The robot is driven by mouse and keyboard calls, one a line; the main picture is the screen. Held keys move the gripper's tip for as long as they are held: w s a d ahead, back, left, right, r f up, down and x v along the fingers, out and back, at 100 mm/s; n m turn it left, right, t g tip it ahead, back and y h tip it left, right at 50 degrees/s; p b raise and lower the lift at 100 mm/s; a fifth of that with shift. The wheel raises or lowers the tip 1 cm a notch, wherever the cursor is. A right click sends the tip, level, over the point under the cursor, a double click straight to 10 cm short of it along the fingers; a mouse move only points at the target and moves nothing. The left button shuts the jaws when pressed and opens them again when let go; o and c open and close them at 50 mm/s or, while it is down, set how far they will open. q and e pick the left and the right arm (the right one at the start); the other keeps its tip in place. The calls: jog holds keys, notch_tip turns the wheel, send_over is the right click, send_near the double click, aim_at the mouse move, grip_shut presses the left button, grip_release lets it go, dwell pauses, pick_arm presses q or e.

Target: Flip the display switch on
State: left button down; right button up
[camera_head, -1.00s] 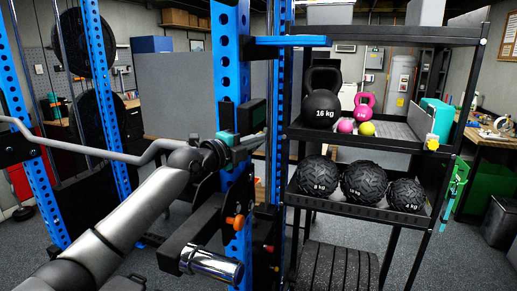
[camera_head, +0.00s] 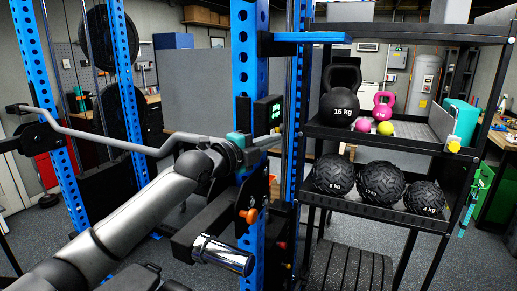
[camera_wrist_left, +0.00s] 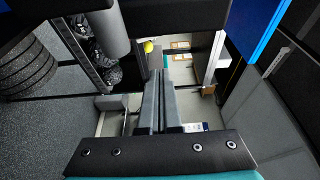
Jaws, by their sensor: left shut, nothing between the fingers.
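The display (camera_head: 268,114) is a small black box on the blue rack upright, and its face shows lit green characters. My left gripper (camera_head: 268,141) is just below the display, in front of the upright, with its fingers pointing right. It is shut and empty. In the left wrist view the two grey fingers (camera_wrist_left: 161,100) lie side by side. I cannot make out the switch itself; the gripper may cover it. I cannot tell whether the fingers touch the display. My right gripper is not in view.
A bent barbell (camera_head: 110,143) spans the rack behind my left arm. A chrome peg (camera_head: 224,254) sticks out below the gripper. A shelf (camera_head: 395,142) on the right holds kettlebells and balls. Blue uprights (camera_head: 56,130) stand at left.

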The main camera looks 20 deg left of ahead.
pick_arm(q)
jog(key=v, duration=0.5)
jog(key=shift+s+d+b, duration=0.15)
jog(key=shift+d+b, duration=0.15)
jog(key=shift+b, duration=0.1)
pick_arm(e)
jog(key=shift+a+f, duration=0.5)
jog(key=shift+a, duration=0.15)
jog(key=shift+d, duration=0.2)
